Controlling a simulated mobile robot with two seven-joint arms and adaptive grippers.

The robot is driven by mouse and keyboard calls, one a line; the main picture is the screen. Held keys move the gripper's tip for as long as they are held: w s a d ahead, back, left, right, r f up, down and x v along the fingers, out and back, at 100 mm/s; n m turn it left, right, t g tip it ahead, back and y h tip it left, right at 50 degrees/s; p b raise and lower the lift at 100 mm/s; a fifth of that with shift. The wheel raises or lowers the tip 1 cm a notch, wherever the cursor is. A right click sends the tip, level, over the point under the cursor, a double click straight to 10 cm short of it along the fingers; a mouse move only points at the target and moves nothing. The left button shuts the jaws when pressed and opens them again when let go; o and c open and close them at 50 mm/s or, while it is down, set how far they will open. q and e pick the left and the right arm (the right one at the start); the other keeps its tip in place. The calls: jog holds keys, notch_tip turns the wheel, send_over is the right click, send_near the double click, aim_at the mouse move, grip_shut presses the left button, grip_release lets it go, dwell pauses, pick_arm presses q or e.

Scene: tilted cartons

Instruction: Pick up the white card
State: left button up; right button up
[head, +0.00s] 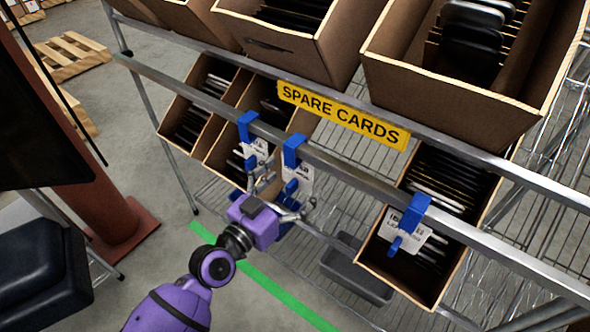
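White cards with print hang from blue clips on the shelf rail: a left card (258,149), a middle card (301,178) and a right card (411,237). Which one the task means, I cannot tell. My purple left gripper (288,190) is at the lower part of the middle card, below the rail. Its metal fingers are spread apart, with a small blue piece showing between them. I see no card clamped in it; whether it touches the middle card is unclear. My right gripper is out of view.
Tilted cartons with dark and pale cards stand on the lower shelf, at left (172,128) and right (462,262). More cartons are above. A yellow "SPARE CARDS" sign (343,115) is on the upper rail. A grey bin (355,272) sits below. Open floor lies left of the rack.

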pick_arm(q)
jog(key=c, duration=1.1)
jog(key=shift+c, duration=0.2)
